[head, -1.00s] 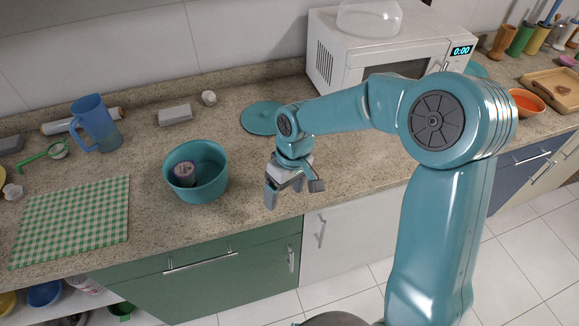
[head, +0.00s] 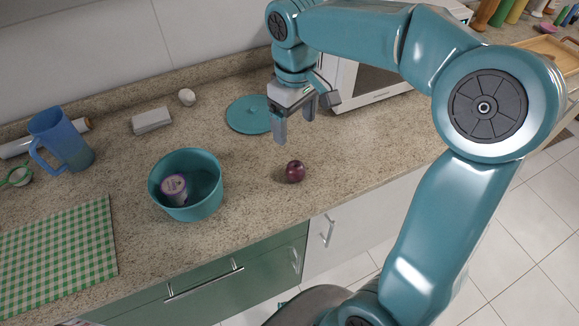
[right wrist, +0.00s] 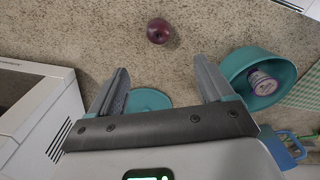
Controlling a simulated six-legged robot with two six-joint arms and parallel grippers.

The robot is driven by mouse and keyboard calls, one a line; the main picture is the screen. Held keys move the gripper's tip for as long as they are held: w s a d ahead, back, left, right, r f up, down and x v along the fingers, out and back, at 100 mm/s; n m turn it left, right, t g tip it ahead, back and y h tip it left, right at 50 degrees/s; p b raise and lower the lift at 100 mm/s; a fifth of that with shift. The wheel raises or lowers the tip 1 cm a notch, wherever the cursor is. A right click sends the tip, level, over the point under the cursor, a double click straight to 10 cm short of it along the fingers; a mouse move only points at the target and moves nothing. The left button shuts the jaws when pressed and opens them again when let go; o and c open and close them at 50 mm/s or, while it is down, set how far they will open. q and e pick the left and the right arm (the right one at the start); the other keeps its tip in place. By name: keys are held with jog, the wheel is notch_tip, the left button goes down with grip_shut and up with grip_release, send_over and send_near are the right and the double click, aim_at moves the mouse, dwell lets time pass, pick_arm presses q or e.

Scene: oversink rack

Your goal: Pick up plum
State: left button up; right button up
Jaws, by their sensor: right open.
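The plum (head: 295,172) is a small dark purple round fruit on the speckled counter, right of the teal pot. It also shows near the top of the right wrist view (right wrist: 159,31), lying past the fingertips. My right gripper (head: 296,127) is open and empty, pointing down above the counter, behind and above the plum and apart from it. In the right wrist view its two fingers (right wrist: 159,75) are spread wide with nothing between them but counter and the teal lid beyond. My left gripper is not in view.
A teal pot (head: 207,206) holding a small purple-and-white cup (head: 174,188) stands left of the plum. A teal lid (head: 249,115) lies behind it, with a white microwave (head: 335,82) to the right. A blue pitcher (head: 61,140) and a green checked mat (head: 62,250) are at left.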

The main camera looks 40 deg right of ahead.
aim_at(297, 166)
jog(key=f, duration=1.5)
jog(key=shift+s+d+f, duration=0.25)
jog(key=shift+s+f, duration=0.05)
jog(key=shift+s, duration=0.05)
jog(key=shift+s+r, duration=0.1)
jog(key=c, duration=1.1)
